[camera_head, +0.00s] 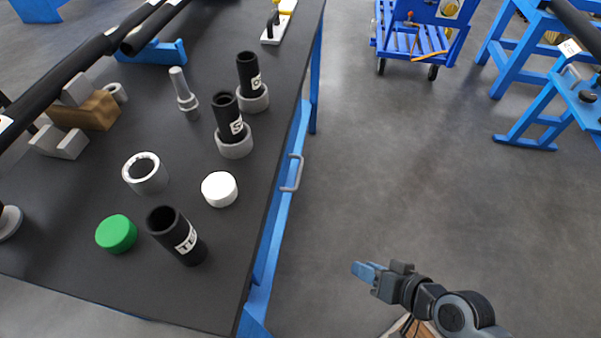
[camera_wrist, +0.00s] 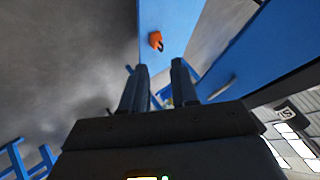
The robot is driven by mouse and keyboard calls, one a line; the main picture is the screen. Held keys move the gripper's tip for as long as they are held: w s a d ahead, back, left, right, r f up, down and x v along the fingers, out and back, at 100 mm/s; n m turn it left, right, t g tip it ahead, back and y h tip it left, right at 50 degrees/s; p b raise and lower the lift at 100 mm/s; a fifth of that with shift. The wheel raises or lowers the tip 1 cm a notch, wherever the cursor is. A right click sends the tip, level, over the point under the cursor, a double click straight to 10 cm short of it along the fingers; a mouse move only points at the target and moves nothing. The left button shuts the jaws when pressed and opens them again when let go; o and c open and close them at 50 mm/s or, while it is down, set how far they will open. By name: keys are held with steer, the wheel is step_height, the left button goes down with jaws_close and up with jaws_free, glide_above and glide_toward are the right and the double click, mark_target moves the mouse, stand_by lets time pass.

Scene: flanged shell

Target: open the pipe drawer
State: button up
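The pipe drawer's front is the blue side of the dark-topped table, seen edge-on in the head view, with a grey bar handle (camera_head: 294,173) on it. The drawer looks shut, but its outline is hard to make out. My gripper (camera_head: 363,271) is over the open floor, to the right of and lower in the picture than the handle, apart from it. In the wrist view my gripper (camera_wrist: 159,67) shows two fingers spread apart with nothing between them.
The table top (camera_head: 270,135) holds black pipe pieces, grey rings, a white cap (camera_head: 219,189) and a green cap (camera_head: 116,234). A blue cart (camera_head: 412,40) and a blue stand (camera_head: 524,143) are further back. The floor between is clear.

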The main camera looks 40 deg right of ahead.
steer(key=w+f+m+y, duration=0.1)
steer(key=w+f+y, duration=0.1)
steer(key=w, duration=0.4)
steer(key=t+y, duration=0.2)
steer(key=y, duration=0.6)
glide_toward(299, 172)
steer(key=x, duration=0.2)
steer(key=shift+m, duration=0.3)
steer(key=shift+f+x, duration=0.15)
steer(key=shift+x, duration=1.85)
steer(key=shift+f+x, duration=0.15)
steer(key=shift+x, duration=1.85)
steer(key=shift+c, duration=0.4)
jaws_close()
